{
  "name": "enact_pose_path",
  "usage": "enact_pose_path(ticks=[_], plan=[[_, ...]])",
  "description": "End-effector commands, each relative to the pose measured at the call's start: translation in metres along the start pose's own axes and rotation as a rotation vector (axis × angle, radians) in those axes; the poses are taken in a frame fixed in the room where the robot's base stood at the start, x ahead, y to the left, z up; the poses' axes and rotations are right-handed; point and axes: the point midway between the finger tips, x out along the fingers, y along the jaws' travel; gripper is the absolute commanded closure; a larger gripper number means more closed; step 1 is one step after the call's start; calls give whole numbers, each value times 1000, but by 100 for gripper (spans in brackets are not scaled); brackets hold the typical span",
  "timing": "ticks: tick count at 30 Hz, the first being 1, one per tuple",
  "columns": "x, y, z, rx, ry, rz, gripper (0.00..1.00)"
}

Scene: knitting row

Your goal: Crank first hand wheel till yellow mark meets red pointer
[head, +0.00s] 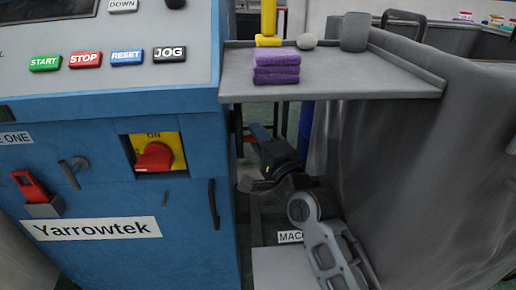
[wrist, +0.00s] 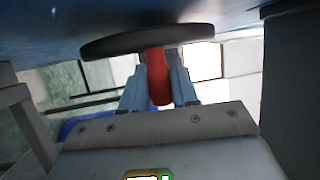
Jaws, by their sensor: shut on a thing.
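In the wrist view, a dark hand wheel (wrist: 150,40) is seen nearly edge-on, with a red handle (wrist: 158,92) sticking out from it towards me. My gripper (wrist: 160,76) has its two blue-grey fingers shut on this red handle, one on each side. In the head view my gripper (head: 262,136) is down in the gap at the right side of the blue machine (head: 110,190), below a grey shelf. The wheel is hidden there behind the machine's side. I see neither the yellow mark nor the red pointer in either view.
The grey shelf (head: 345,85) juts out above my arm, with folded purple cloths (head: 276,68) and a grey cup (head: 355,32) on it. A grey covered bulk (head: 425,170) stands close on the right. A black door handle (head: 213,205) sticks out from the machine front.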

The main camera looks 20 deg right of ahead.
Motion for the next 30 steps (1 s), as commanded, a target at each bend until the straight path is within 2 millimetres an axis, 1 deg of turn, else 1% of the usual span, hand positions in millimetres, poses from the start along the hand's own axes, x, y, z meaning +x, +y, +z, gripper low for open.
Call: enact_pose_path(ticks=[1, 15, 16, 18, 22, 30], plan=[[-1, 5, 0, -2, 0, -8, 100], [-1, 2, 0, -10, 0, -21, 100], [-1, 2, 0, -10, 0, -21, 69], [-1, 2, 0, -10, 0, -21, 62], [-1, 2, 0, -10, 0, -21, 50], [-3, 2, 0, -9, 1, -21, 50]])
